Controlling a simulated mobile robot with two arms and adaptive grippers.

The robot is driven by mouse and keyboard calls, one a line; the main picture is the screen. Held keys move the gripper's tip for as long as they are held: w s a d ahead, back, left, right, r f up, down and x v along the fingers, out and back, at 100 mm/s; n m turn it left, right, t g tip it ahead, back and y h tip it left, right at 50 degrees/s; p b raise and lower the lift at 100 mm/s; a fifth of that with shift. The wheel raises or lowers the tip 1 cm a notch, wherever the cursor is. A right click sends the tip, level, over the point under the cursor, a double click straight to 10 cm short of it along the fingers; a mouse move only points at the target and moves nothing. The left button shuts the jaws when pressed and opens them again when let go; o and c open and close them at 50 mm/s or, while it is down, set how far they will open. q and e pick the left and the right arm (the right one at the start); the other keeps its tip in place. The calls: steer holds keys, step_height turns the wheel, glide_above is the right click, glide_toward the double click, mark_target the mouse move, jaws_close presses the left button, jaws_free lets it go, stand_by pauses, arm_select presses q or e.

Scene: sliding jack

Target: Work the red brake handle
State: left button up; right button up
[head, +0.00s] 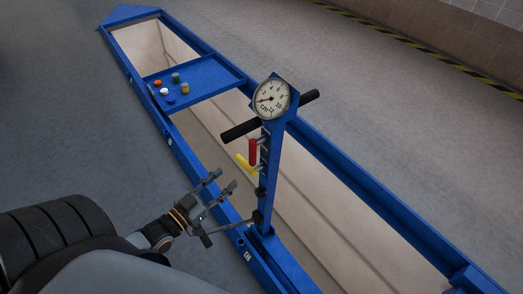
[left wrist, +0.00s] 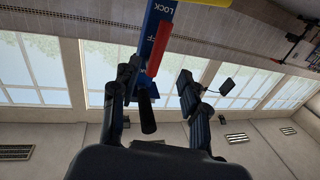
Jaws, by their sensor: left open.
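The red brake handle (head: 252,151) hangs on the side of the blue jack post (head: 270,180), just above a yellow handle (head: 244,162). My left gripper (head: 223,181) is open and empty, below and left of the handles, with a visible gap to them. In the left wrist view the red handle (left wrist: 161,48) lies ahead, its lower end lined up between my two open fingers (left wrist: 157,76). The yellow handle (left wrist: 212,2) is cut by the top edge there. My right gripper is in neither view.
A round gauge (head: 271,100) and a black crossbar (head: 240,130) top the post. The post stands in a long blue pit frame (head: 350,175). A blue tray (head: 205,80) with several small coloured caps spans the pit behind. Grey floor lies around.

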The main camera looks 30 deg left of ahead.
mark_target(250, 158)
arm_select(q)
steer(key=w, duration=0.3)
steer(key=w+d, duration=0.1)
steer(key=w, duration=0.3)
steer(key=w+d, duration=0.1)
steer(key=w, duration=0.3)
steer(key=shift+w, duration=0.85)
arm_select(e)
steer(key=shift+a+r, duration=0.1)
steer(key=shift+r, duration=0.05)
arm_select(q)
jaws_close()
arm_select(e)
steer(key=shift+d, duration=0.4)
